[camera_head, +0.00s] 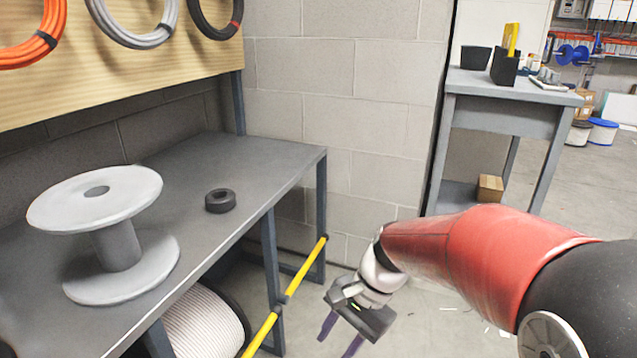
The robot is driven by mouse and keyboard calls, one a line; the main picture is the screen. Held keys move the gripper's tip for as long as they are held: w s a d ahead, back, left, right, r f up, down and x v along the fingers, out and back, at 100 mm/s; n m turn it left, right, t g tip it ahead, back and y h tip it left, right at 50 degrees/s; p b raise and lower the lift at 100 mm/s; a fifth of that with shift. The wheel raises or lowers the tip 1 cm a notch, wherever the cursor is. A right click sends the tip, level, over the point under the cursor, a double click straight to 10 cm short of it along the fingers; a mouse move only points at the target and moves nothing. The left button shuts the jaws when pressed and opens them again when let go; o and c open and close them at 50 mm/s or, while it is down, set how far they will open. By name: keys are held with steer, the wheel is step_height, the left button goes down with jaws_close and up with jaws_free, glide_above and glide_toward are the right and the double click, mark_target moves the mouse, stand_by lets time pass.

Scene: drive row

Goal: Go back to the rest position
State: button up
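My gripper (340,340) hangs below the end of my red and black arm, in the lower middle of the head view. Its two purple fingers are spread apart and point down toward the floor. Nothing shows between them, though the lower tips run close to the picture's bottom edge. The gripper is to the right of the grey workbench and apart from it in the picture.
The grey workbench (240,165) at left holds an empty grey spool (118,245) and a black tape roll (220,201). Yellow rails (305,265) run along its front. A grey table (515,88) stands at back right. Concrete floor shows around the gripper.

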steer(key=s+d+r+n+t+h+p, duration=0.3)
steer(key=s+d+r+n+t+h, duration=0.2)
steer(key=s+d+r, duration=0.5)
steer(key=shift+d+r+n+t, duration=0.95)
steer(key=shift+n+t, duration=0.35)
steer(key=shift+n, duration=0.2)
steer(key=shift+s, duration=0.1)
